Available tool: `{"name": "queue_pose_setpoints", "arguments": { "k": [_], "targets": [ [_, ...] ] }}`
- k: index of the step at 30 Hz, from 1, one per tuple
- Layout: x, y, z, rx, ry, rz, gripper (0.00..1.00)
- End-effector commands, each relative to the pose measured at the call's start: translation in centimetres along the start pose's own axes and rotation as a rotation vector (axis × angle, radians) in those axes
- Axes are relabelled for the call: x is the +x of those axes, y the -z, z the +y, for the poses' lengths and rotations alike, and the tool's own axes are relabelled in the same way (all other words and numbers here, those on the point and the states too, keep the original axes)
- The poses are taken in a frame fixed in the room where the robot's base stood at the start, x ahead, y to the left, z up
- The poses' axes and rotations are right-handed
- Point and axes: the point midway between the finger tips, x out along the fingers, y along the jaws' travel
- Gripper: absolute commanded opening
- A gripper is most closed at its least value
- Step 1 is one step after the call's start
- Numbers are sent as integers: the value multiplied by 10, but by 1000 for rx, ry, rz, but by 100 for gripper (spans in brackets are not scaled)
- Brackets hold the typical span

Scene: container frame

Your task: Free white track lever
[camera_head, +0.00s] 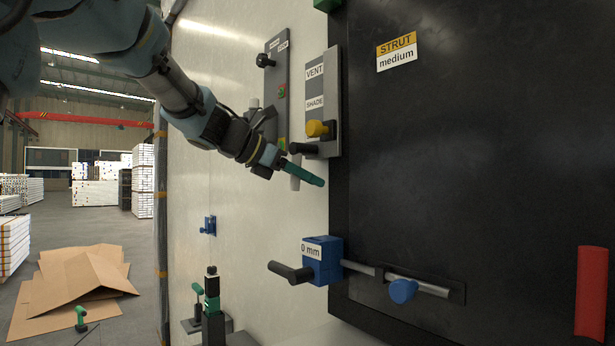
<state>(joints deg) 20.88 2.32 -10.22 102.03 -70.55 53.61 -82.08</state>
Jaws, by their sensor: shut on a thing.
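A white lever (295,184) shows in the head view just below the lower end of the grey track plate (333,90) labelled VENT and SHADE. My gripper (308,174) reaches in from the upper left, with one teal finger across the lever. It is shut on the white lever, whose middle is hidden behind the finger. A yellow knob (317,128) and a black handle (304,148) stick out of the plate just above my gripper. How the white lever meets the plate is hidden.
A second grey plate with a black knob (265,60) stands left of the track. The pale wall between is clear.

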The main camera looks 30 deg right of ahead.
Motion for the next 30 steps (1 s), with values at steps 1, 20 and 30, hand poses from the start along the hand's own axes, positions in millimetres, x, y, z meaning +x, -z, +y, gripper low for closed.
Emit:
{"name": "queue_pose_setpoints", "arguments": {
  "k": [1,20,30],
  "targets": [
    [1,1,0,-2,2,2,0],
    [0,0,0,0,1,1,57],
    [-15,2,1,2,-3,-1,57]
  ]
}}
